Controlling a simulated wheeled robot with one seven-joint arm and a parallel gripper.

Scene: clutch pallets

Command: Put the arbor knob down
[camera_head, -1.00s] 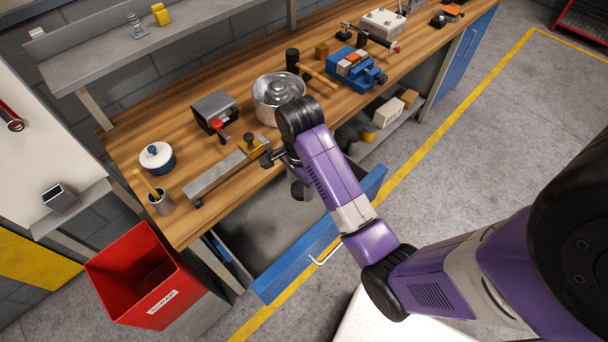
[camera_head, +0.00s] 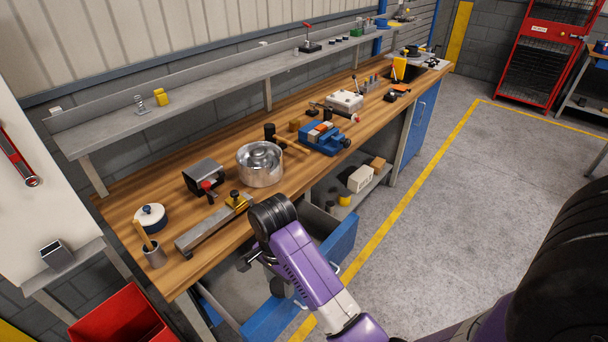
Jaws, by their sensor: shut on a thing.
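My gripper (camera_head: 245,262) is at the end of my purple arm, low in front of the bench's front edge, near the open blue drawer. It is shut on a small dark piece, taken as the arbor knob; its shape is too small and partly hidden to make out. A grey steel bar (camera_head: 203,229) with a brass block (camera_head: 239,202) lies on the wooden bench (camera_head: 190,268), behind my gripper. A dark knob (camera_head: 234,194) stands on the brass block, apart from my gripper.
A round metal pot (camera_head: 260,166), a grey box-like device (camera_head: 203,176), a blue vise (camera_head: 323,137) and a mallet stand on the bench. A white-and-blue pot (camera_head: 150,218) and a cup (camera_head: 153,256) are at the left. The blue drawer (camera_head: 340,243) sticks out below. A red bin (camera_head: 120,318) stands lower left.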

